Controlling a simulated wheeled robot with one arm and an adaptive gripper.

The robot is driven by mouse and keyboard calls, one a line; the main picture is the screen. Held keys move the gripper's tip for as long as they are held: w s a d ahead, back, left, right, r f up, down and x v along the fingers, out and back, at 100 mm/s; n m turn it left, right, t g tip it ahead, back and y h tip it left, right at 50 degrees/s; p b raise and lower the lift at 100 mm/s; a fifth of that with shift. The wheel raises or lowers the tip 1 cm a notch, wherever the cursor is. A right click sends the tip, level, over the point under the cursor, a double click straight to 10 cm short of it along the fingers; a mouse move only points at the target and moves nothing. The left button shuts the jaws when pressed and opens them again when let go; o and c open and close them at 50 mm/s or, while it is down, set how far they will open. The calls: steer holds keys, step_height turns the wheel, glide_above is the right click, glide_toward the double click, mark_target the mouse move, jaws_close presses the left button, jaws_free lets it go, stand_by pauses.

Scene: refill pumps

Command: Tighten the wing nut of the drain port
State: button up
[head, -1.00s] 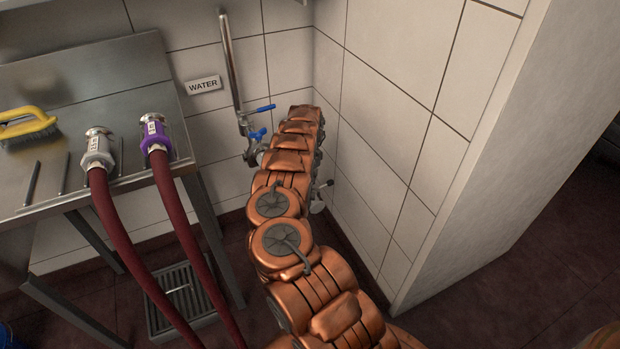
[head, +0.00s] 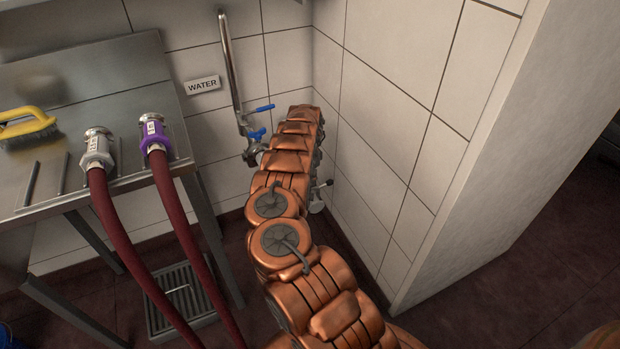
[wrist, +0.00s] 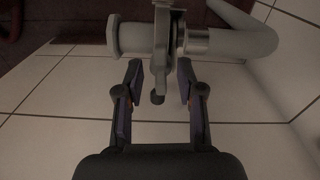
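In the wrist view a grey pipe fitting (wrist: 195,42) runs across the top, with a clamp (wrist: 161,45) around its joint. A small dark stem end (wrist: 158,97), which looks like the wing nut, hangs from the clamp. My gripper (wrist: 160,80) is open, with one finger on each side of the clamp's lower part and visible gaps to both. In the head view my arm hides the gripper and most of the port.
A chrome water pipe (head: 231,70) with blue-handled valves (head: 258,133) stands on the tiled wall left of my arm. A steel bench (head: 100,75) holds two hose ends, grey (head: 97,150) and purple (head: 154,135), and a yellow brush (head: 28,126). A tiled wall (head: 390,130) is close on the right.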

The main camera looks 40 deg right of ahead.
steer(key=shift+a+r, duration=0.1)
steer(key=shift+r, duration=3.65)
